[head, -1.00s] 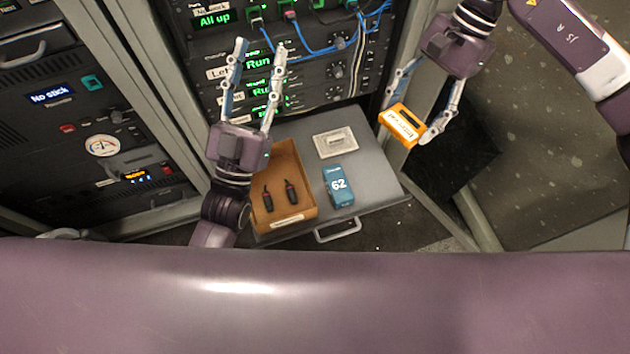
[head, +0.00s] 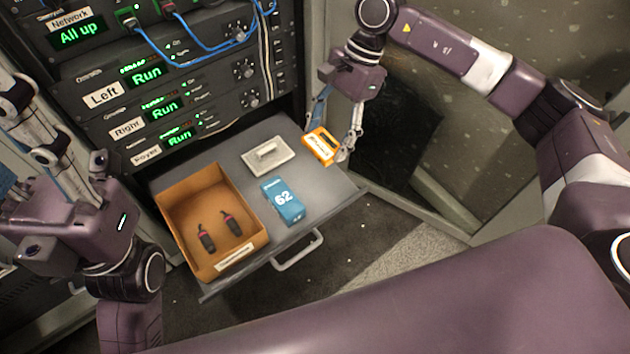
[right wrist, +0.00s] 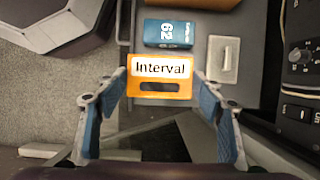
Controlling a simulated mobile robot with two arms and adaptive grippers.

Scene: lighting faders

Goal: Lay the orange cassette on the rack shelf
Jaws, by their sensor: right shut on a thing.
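The orange cassette (head: 319,147), labelled "Interval" in the right wrist view (right wrist: 160,70), is held between the fingers of my right gripper (head: 330,142). It appears over the right part of the grey pulled-out rack shelf (head: 322,190); its height above the shelf is hard to tell. In the right wrist view the two fingers (right wrist: 160,88) flank the cassette's short sides. My left gripper (head: 28,150) is at the left edge of the head view, empty, fingers apart and partly cut off.
On the shelf are an open brown box (head: 181,215) with two dark connectors (head: 207,241), a blue "62" cassette (head: 283,203) and a pale plate (head: 268,157). A handle (head: 299,252) is at the shelf front. Rack units with blue cables (head: 205,62) stand behind.

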